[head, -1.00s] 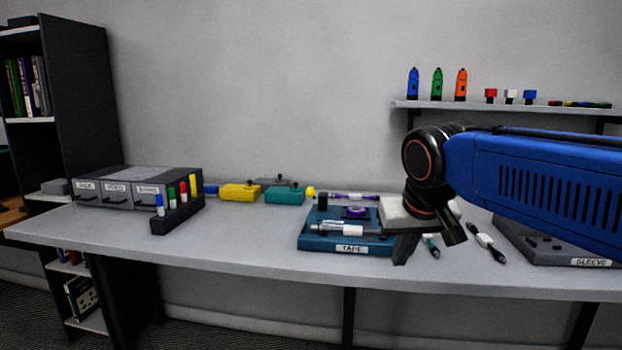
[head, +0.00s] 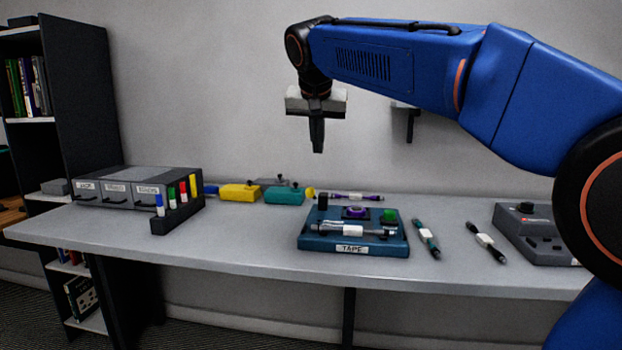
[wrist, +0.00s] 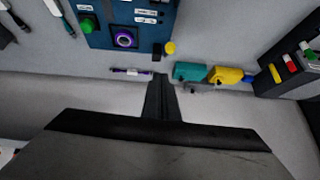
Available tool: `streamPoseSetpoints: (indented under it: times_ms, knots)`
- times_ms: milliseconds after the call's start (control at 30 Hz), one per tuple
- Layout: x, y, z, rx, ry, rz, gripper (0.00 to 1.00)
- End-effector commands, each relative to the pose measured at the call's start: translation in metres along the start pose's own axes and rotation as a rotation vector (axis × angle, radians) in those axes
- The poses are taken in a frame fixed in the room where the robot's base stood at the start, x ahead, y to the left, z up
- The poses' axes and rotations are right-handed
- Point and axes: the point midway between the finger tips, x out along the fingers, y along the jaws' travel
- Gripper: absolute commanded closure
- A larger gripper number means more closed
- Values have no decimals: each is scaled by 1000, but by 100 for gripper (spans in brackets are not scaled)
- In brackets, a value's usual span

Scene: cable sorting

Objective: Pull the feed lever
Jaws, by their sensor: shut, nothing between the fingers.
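The teal tape station (head: 310,243), labelled TAPE, stands mid-table with a purple tape roll (head: 355,212) and a green button (head: 389,215). At its left back are a black post (head: 322,200) and a yellow round knob (head: 309,191), which look like the feed lever. The knob (wrist: 170,48) and black part (wrist: 157,50) also show in the wrist view, just beyond the fingertips in the picture. My gripper (head: 317,150) is shut and empty, pointing down, well above the knob. Its fingers (wrist: 161,76) show in the wrist view. A cable with a white sleeve (head: 352,231) lies across the station.
A purple cable (head: 355,196) lies behind the station. Teal (head: 285,195) and yellow (head: 240,193) blocks sit left of it. Two cables (head: 426,238) (head: 486,243) and a grey station (head: 507,222) are to the right. A marker rack (head: 178,221) stands further left.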

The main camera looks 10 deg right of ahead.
Motion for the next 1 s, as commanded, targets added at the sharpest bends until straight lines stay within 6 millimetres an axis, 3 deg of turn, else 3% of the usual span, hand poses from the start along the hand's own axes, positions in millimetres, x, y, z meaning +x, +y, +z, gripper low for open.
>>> streamPoseSetpoints:
  times_ms: [200,667,1000]
  knots:
    - [-2,-19,-13,21,14,1,100]
    - [1,-20,-14,24,15,2,100]
    - [48,-19,-14,24,14,3,100]
